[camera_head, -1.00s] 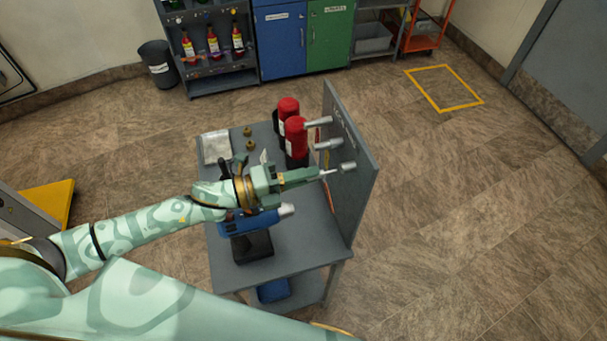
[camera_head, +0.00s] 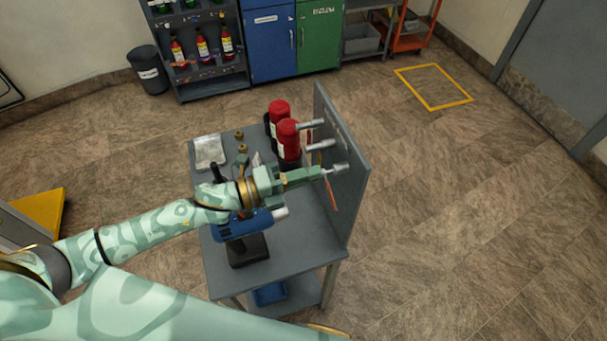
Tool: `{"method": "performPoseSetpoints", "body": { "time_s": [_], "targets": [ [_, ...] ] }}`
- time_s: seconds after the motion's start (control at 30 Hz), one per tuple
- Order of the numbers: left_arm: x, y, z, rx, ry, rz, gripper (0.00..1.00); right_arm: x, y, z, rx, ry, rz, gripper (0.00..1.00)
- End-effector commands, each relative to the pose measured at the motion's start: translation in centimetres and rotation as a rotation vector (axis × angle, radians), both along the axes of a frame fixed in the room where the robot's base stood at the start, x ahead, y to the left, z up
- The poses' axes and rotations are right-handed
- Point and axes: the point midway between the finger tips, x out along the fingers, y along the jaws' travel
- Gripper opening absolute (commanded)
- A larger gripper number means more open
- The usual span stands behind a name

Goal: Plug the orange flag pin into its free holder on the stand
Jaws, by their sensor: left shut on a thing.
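My left gripper (camera_head: 318,174) is shut on the orange flag pin (camera_head: 331,193), whose flag hangs below the fingertips. The pin is in front of the upright grey panel of the stand (camera_head: 356,190). Several silver holders stick out of the panel: a far one (camera_head: 311,123), a middle one (camera_head: 322,145) and a near one (camera_head: 337,169). The pin's tip is close to the near holder; I cannot tell whether they touch. Small coloured flags by the other holders are partly hidden. My right gripper is not in view.
On the grey table (camera_head: 305,250) are two red cylinders (camera_head: 288,140), a blue power tool (camera_head: 243,227) under my left arm, a clear bag (camera_head: 210,151) and small brass parts (camera_head: 241,147). The floor right of the panel is clear.

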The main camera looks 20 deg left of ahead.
Motion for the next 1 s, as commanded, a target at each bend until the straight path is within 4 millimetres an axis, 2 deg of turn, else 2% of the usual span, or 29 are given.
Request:
{"method": "performPoseSetpoints", "body": {
  "time_s": [0.87, 0.9, 0.97, 1.0],
  "targets": [
    [1.0, -1.5, 0.1, -0.002, -0.001, 0.0, 0.0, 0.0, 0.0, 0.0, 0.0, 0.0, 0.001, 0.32],
    [1.0, -1.5, 0.1, -0.001, -0.001, 0.0, 0.2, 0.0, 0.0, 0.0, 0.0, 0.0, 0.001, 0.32],
    [1.0, -1.5, 0.1, -0.001, -0.001, 0.0, 0.37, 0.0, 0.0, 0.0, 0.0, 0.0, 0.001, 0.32],
    [1.0, -1.5, 0.1, -0.001, -0.001, 0.0, 0.4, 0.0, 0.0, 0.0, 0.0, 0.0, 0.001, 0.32]
  ]
}}
